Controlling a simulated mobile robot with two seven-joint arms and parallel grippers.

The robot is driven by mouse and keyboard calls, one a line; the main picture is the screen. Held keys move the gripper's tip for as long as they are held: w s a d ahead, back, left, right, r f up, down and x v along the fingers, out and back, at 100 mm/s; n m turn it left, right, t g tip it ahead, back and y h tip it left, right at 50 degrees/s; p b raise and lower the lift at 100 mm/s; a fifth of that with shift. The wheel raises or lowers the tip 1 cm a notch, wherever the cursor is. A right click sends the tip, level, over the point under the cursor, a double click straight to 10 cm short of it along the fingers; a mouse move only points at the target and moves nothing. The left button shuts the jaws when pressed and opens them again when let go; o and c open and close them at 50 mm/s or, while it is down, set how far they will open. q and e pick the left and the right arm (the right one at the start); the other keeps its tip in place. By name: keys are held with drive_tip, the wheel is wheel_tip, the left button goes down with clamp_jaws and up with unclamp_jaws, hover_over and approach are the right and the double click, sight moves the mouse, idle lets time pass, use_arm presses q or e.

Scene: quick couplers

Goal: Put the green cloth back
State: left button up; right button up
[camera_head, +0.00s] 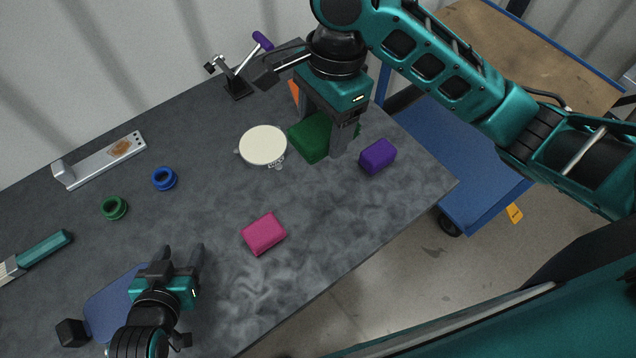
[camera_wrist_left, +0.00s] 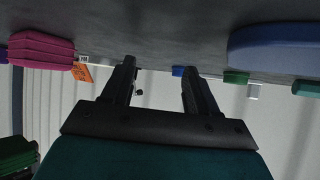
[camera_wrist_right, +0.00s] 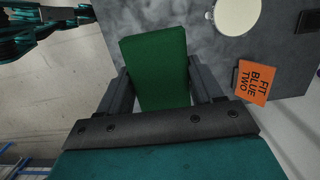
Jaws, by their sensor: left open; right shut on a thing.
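The green cloth (camera_head: 311,139) is a folded block at the right part of the dark table. My right gripper (camera_head: 328,138) reaches down from above and is shut on it. In the right wrist view the green cloth (camera_wrist_right: 157,66) sits between both fingers (camera_wrist_right: 160,85). I cannot tell whether it rests on the table or is slightly lifted. My left gripper (camera_head: 183,256) is open and empty over the table's front left part; its fingers (camera_wrist_left: 158,85) show apart in the left wrist view.
A purple folded cloth (camera_head: 378,156) lies right of the green one, a magenta one (camera_head: 263,234) nearer the front. A cream disc (camera_head: 263,145) is just left of the green cloth. An orange card (camera_wrist_right: 254,82) reads "FIT BLUE TWO". Blue (camera_head: 164,179) and green (camera_head: 113,208) rings lie left.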

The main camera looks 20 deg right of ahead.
sight(321, 199)
drive_tip(key=shift+s, duration=0.1)
wheel_tip(321, 199, down, 20)
drive_tip(key=shift+r, duration=0.2)
idle(0.5)
drive_tip(key=shift+f, duration=0.15)
drive_tip(key=o, duration=1.1)
drive_tip(key=r, duration=0.4)
drive_tip(key=d+r, duration=0.1)
drive_tip(key=r, duration=0.3)
drive_tip(key=w+r, duration=0.1)
drive_tip(key=r, duration=0.3)
drive_tip(key=shift+d+r, duration=0.25)
drive_tip(key=shift+r, duration=0.15)
